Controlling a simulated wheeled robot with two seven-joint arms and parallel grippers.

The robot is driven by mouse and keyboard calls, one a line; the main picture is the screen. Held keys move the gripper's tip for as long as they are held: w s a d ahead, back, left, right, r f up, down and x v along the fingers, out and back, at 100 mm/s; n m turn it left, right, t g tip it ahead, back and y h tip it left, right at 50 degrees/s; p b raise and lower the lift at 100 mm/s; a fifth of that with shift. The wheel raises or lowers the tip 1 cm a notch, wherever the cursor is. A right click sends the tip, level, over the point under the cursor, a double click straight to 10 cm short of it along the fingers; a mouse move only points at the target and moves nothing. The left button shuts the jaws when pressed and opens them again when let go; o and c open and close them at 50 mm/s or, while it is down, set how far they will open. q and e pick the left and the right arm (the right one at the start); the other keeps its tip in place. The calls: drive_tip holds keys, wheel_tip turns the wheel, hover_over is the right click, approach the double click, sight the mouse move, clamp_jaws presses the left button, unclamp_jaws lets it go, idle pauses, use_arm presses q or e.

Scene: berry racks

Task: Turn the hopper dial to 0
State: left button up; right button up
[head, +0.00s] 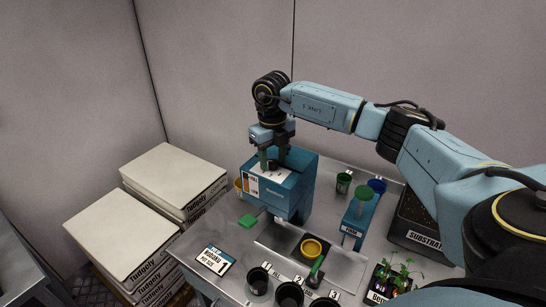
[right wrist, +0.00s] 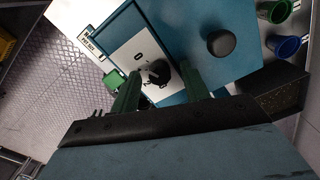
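The blue hopper (head: 299,187) stands on the grey bench, with a white panel on its top. The black dial (right wrist: 157,75) sits on this panel in the right wrist view, with a printed 0 (right wrist: 138,57) beside it. Which way the dial points is hard to tell. My right gripper (head: 273,158) points down over the hopper top. In the right wrist view its green fingers (right wrist: 158,90) are apart, one on each side of the dial. I cannot tell if they touch it. My left gripper is not in view.
A black round knob (right wrist: 220,42) rises from the hopper top near the fingers. Dark cups (head: 258,281) line the front edge. A substrate box (head: 423,238) stands right; stacked bags (head: 176,170) stand left.

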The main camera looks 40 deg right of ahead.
sight(273, 162)
wheel_tip(273, 162, up, 13)
drive_tip(key=b, duration=0.2)
drive_tip(key=shift+a+r, duration=0.15)
drive_tip(key=shift+r, duration=0.05)
drive_tip(key=shift+s+f, duration=0.1)
idle(0.7)
